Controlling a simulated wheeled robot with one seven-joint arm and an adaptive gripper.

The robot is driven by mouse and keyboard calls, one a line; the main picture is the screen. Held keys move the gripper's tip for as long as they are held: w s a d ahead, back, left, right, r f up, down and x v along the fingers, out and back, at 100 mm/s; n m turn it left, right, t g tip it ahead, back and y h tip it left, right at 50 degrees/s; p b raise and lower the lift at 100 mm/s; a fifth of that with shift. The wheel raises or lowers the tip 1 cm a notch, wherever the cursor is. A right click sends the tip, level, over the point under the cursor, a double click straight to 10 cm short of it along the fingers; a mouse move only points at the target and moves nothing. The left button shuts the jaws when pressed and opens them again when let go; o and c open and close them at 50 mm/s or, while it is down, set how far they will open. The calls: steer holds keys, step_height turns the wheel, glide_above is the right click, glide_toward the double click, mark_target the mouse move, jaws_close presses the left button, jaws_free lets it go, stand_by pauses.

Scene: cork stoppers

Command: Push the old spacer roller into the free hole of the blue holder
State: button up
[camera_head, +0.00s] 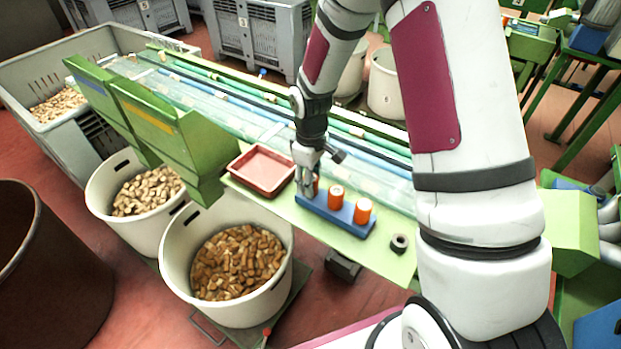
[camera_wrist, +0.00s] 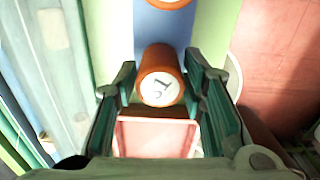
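The blue holder (camera_head: 326,211) lies on the green bench top. Two orange rollers with pale tops, a middle one (camera_head: 336,193) and a right one (camera_head: 362,209), stand in it. My gripper (camera_head: 309,186) is at the holder's left end, with its fingers on either side of a third orange roller (camera_wrist: 158,57). In the wrist view this roller has a white marked end face and lies between my fingertips (camera_wrist: 160,66), close to both; contact is unclear. The hole below it and its depth are hidden. The holder also shows in the wrist view (camera_wrist: 163,33).
A red tray (camera_head: 239,174) lies left of the holder; it also shows in the wrist view (camera_wrist: 152,150). A small dark ring (camera_head: 399,243) lies to the right on the bench. Conveyor lanes run behind. Bins of corks (camera_head: 200,287) stand below the bench's front edge.

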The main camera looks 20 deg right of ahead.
steer(key=shift+o, duration=0.8)
step_height(320, 180, up, 12)
steer(key=shift+r, duration=0.1)
stand_by(0.3)
steer(key=s+r+m+t, duration=0.5)
steer(key=s+r+m, duration=0.3)
steer(key=s+r, duration=1.2)
steer(key=s, duration=0.3)
steer(key=shift+s+r+t, duration=0.2)
steer(key=shift+s+t, duration=0.05)
steer(key=shift+t, duration=0.05)
